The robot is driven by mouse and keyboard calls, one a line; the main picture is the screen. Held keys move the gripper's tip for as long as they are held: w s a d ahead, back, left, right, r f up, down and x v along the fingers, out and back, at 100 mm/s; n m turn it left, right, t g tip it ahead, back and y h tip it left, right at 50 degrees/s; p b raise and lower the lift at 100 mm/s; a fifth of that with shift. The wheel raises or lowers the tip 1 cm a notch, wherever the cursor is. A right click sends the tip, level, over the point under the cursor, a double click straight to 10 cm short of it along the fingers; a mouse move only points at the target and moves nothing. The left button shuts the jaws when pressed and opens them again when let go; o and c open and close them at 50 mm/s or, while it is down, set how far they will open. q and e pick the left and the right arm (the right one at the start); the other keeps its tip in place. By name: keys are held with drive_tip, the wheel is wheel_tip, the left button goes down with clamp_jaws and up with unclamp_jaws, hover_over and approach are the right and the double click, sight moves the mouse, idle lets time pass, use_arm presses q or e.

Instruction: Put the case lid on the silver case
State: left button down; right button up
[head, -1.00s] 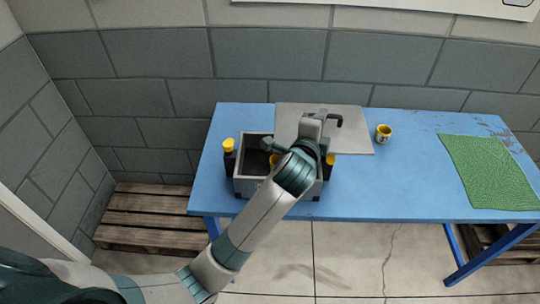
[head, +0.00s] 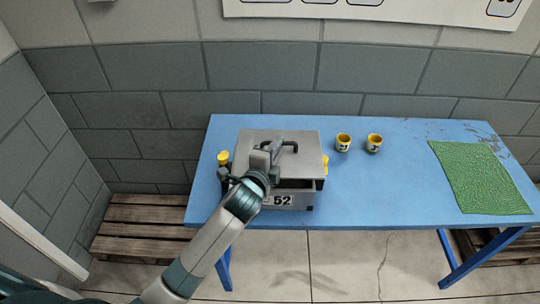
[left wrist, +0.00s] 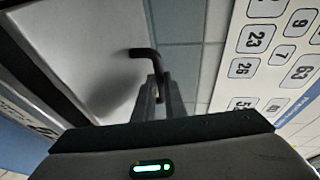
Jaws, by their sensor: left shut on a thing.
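The grey case lid (head: 303,163) is over the silver case (head: 299,201), whose front carries the number 52. A dark strip of the case's inside shows below the lid's front edge, so the lid looks raised or set back; I cannot tell if it touches the rim. My left gripper (head: 277,152) is shut on the lid's dark bar handle (head: 290,143). In the left wrist view the fingers (left wrist: 160,92) close on the handle (left wrist: 146,53), with the lid's plate (left wrist: 80,40) beside it. My arm hides part of the case's left side. My right gripper is not in view.
A yellow-capped bottle (head: 223,158) stands just left of the case, and another yellow top (head: 325,166) shows at its right. A green mat (head: 480,178) lies on the blue table (head: 400,200), with free room between.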

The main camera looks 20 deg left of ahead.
use_arm(q)
drive_tip(key=shift+s+a+f, duration=0.2)
drive_tip(key=shift+a+f, duration=0.2)
drive_tip(key=shift+a, duration=0.4)
drive_tip(key=shift+a+f, duration=0.1)
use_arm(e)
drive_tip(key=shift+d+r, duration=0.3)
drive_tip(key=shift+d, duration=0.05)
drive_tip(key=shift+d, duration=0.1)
use_arm(q)
drive_tip(key=shift+f, duration=0.1)
drive_tip(key=shift+f+p, duration=0.7)
drive_tip(key=shift+f, duration=1.2)
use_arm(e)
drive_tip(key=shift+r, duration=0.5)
use_arm(q)
drive_tip(key=shift+f, duration=0.1)
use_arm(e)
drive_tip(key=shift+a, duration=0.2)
use_arm(q)
drive_tip(key=shift+f, duration=0.25)
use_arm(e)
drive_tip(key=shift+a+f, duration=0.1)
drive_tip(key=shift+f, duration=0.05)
